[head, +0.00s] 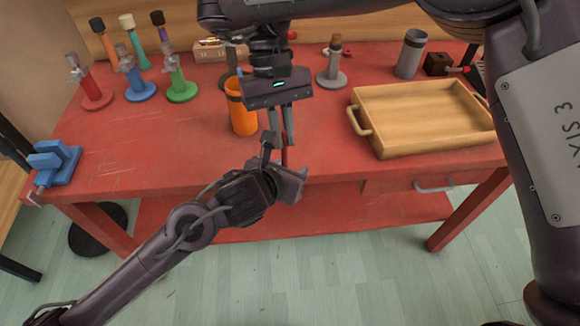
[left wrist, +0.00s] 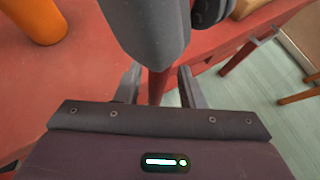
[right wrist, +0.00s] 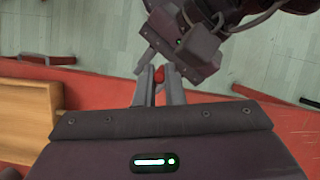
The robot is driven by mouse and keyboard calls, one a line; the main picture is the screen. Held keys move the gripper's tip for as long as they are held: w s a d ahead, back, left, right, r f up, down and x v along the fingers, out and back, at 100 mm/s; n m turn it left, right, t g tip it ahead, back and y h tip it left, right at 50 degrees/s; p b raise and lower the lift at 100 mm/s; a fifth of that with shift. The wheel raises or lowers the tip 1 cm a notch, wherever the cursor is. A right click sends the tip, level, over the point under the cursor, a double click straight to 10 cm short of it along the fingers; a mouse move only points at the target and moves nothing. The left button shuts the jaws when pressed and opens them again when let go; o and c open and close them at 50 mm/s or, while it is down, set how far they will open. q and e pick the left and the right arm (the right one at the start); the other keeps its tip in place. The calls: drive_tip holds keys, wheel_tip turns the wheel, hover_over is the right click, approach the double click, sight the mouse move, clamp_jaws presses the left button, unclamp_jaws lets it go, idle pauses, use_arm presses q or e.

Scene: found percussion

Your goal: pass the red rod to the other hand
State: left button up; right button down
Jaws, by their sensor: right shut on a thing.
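My right gripper (head: 282,132) comes down from above and is shut on the red rod (head: 285,157). The rod's lower part hangs below the fingers, near the front edge of the table. In the right wrist view the red rod (right wrist: 159,75) shows between the two close fingers. My left gripper (head: 284,166) is just below the right one. In the left wrist view its fingers (left wrist: 158,90) stand open on either side of the red rod (left wrist: 157,84), with a gap on both sides. The rod's upper part is hidden by the right fingers.
An orange cup (head: 242,118) stands left of the right gripper. A wooden tray (head: 390,145) lies to the right, a grey cup (head: 411,55) behind it. Red, blue and green stands (head: 181,88) and a blue vise (head: 52,163) are on the left. The red table's (head: 160,145) front middle is clear.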

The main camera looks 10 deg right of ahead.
use_arm(q)
clamp_jaws()
use_arm(e)
drive_tip(key=c, duration=1.5)
unclamp_jaws()
drive_tip(key=shift+o, duration=0.2)
